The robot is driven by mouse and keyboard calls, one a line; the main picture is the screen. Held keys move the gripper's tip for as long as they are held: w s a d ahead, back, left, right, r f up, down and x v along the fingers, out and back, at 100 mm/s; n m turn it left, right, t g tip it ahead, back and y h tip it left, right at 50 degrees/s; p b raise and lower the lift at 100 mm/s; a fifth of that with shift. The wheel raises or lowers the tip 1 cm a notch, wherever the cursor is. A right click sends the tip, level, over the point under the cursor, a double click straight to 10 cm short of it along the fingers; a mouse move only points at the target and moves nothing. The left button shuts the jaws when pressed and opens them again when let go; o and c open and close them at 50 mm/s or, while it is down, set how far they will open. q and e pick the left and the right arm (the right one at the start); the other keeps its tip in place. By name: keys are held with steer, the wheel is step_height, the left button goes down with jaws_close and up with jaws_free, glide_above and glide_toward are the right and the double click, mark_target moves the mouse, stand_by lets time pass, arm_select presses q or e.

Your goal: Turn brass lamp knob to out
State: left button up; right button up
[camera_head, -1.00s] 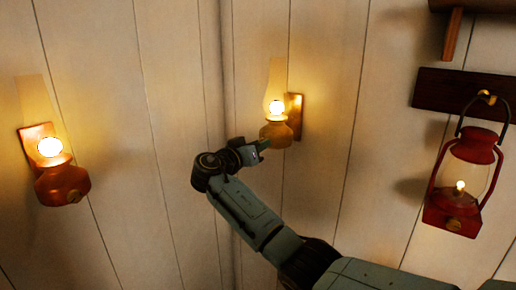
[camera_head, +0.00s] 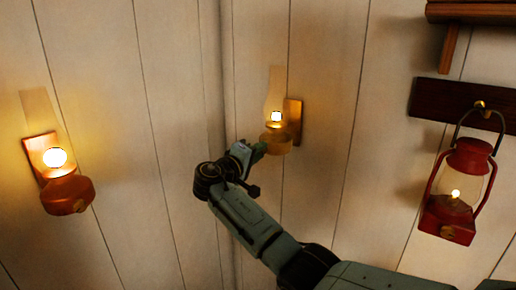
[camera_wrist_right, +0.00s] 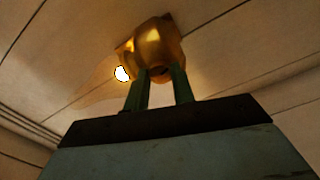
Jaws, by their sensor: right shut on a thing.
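The brass lamp (camera_head: 277,138) hangs on the wall right of the corner, with a glass chimney and a small lit flame. My right gripper (camera_head: 260,150) reaches its lower front from the left. In the right wrist view the brass body (camera_wrist_right: 160,45) is just beyond my right gripper's two green fingers (camera_wrist_right: 161,75), which are shut on the lamp's knob. The knob itself is mostly hidden between the fingertips. The flame also shows in the wrist view as a white glow (camera_wrist_right: 122,74). My left gripper is not in view.
A copper-coloured lamp (camera_head: 67,194) burns on the left wall. A red lantern (camera_head: 447,218), also lit, hangs from a dark board (camera_head: 432,96) at the right. A wooden shelf (camera_head: 475,12) is at the top right. The plank wall between the lamps is bare.

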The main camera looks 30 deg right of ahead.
steer(key=shift+f+n+p, duration=0.1)
steer(key=shift+n+p, duration=1.1)
steer(key=shift+n, duration=15.3)
steer(key=o, duration=1)
